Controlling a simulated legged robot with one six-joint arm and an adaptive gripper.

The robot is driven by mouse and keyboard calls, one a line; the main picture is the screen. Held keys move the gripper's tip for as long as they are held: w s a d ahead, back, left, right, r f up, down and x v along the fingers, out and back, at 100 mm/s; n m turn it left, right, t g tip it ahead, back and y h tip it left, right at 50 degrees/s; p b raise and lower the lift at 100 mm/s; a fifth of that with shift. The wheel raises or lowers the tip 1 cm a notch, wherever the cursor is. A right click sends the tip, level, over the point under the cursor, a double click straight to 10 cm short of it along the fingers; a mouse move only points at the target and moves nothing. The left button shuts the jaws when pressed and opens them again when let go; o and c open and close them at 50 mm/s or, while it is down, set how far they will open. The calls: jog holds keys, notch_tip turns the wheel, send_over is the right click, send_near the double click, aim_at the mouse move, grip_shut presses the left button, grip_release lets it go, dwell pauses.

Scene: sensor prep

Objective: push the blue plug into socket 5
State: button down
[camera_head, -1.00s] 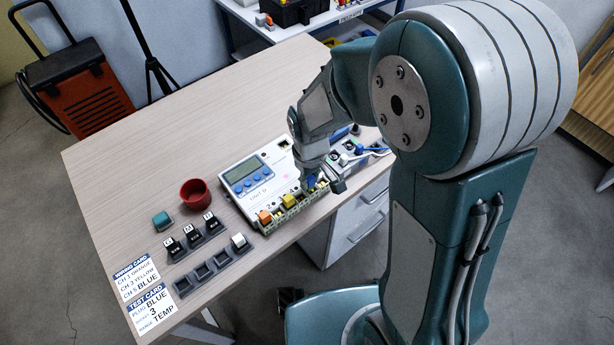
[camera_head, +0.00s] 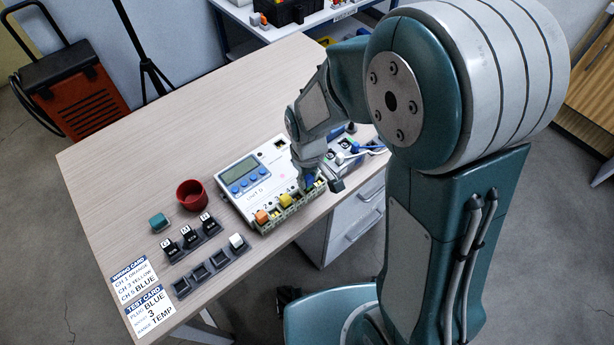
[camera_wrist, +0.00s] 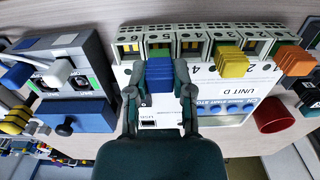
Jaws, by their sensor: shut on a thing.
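The blue plug (camera_wrist: 160,74) is between the fingers of my gripper (camera_wrist: 160,88), which is shut on it. In the wrist view it lines up with the fifth socket (camera_wrist: 160,46) counted from the orange plug, at the edge of unit D (camera_wrist: 262,84). Its front meets a green part there; how deep it sits I cannot tell. The yellow plug (camera_wrist: 232,64) and orange plug (camera_wrist: 296,60) sit in other sockets of the row. In the head view my gripper (camera_head: 311,183) is over the unit's near right end and partly hides the blue plug.
A grey box with white and blue cables (camera_wrist: 70,78) stands close beside the unit. A red cup (camera_head: 191,194), a teal block (camera_head: 160,222), black switches (camera_head: 190,238) and a dark tray row (camera_head: 210,268) lie left. The table's far left (camera_head: 150,150) is clear.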

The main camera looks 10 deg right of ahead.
jog(key=shift+f, duration=0.75)
dwell(2.0)
jog(key=shift+c, duration=2.1)
grip_release()
jog(key=shift+o, duration=0.8)
jog(key=shift+r, duration=3.55)
